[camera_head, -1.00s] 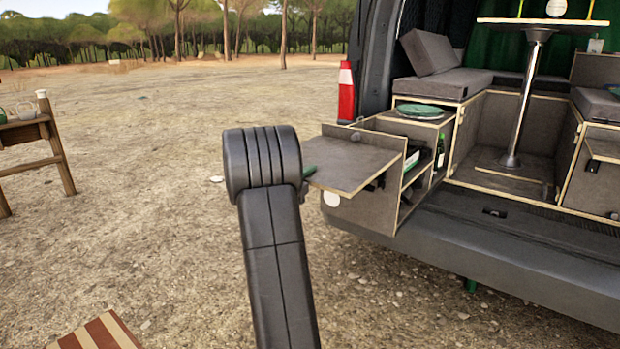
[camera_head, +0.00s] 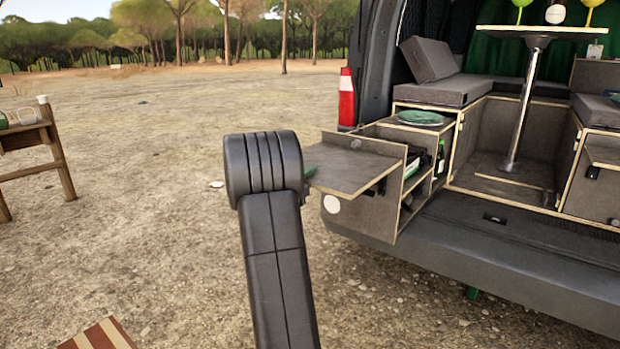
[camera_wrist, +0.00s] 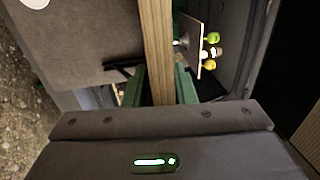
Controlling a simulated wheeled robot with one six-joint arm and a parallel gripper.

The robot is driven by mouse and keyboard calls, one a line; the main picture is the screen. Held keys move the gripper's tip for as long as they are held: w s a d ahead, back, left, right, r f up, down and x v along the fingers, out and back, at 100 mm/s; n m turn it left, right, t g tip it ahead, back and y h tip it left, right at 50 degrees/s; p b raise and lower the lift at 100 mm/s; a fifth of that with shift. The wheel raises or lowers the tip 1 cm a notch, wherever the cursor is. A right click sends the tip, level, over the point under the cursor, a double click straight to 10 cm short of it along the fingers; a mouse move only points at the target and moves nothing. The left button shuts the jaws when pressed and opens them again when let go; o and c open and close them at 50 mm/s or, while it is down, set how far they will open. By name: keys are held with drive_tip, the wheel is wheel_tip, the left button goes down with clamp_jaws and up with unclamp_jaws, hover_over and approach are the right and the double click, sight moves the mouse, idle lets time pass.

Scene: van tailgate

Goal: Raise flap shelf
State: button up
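The flap shelf (camera_head: 352,168) is a grey panel with pale plywood edges. It sticks out from the kitchen box at the van's rear and looks about level. In the wrist view its plywood edge (camera_wrist: 155,45) runs between the two green fingers of my gripper (camera_wrist: 160,88). The fingers lie close against both sides, so my gripper looks shut on the edge. In the head view one green finger (camera_head: 310,172) shows at the flap's outer left corner. My arm hides the rest of the gripper. A dark bracket (camera_head: 376,188) shows under the flap.
The kitchen box (camera_head: 372,213) stands on the van's bumper (camera_head: 470,270), with open shelves and a green plate (camera_head: 420,117) on top. A pedestal table (camera_head: 530,95) stands inside the van. A wooden table (camera_head: 45,135) is at the left.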

drive_tip(key=v, duration=1.4)
drive_tip(key=shift+w+d, duration=0.1)
drive_tip(key=shift+w, duration=0.05)
drive_tip(key=x, duration=1.3)
drive_tip(key=shift+w+d, duration=0.15)
drive_tip(key=shift+d, duration=0.05)
drive_tip(key=shift+f, duration=0.15)
drive_tip(key=shift+f, duration=0.15)
